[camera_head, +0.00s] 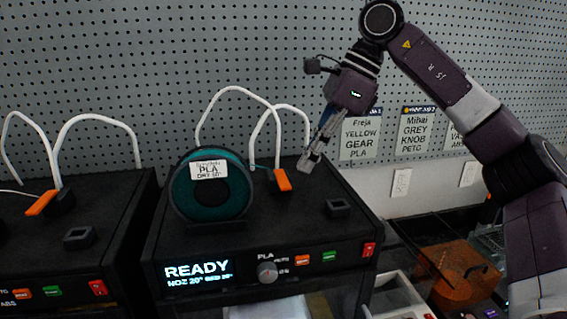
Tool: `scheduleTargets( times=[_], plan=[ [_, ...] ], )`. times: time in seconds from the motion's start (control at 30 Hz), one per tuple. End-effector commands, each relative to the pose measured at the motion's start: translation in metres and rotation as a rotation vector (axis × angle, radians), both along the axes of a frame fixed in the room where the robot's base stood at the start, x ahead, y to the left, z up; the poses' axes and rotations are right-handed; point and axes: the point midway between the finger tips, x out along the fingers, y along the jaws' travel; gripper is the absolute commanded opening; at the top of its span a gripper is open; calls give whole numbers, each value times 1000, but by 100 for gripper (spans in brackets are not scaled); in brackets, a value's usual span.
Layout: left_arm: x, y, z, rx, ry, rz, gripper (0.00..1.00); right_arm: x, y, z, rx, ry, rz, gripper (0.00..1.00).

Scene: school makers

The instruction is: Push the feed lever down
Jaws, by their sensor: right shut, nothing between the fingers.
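The orange feed lever (283,180) sits on top of the black printer (300,217) in the middle, beside the end of a white tube. It slopes a little. My right gripper (305,168) is shut and empty, pointing down just to the right of the lever. A small gap shows between the fingertips and the lever in the picture; the depth between them is hard to tell. The printer's display (198,272) reads READY. My left gripper is not in view.
A teal filament spool (211,187) labelled PLA stands left of the lever. A small black square block (338,208) lies right of it. A second printer with its own orange lever (41,203) stands at the left. A pegboard wall (250,60) rises behind.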

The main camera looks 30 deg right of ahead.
Motion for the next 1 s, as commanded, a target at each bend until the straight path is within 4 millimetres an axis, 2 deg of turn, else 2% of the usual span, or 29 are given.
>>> scheduleTargets(
  times=[0.17,0.47,0.7,1.0],
  plan=[
    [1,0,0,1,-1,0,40,-2,-6,15,1,-4,0,0],
    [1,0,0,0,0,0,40,-14,-31,70,2,-5,-3,0],
    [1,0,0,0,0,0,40,-18,-41,90,1,-3,-4,0],
    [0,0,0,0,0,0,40,-21,-48,105,1,0,0,0]
  ],
)
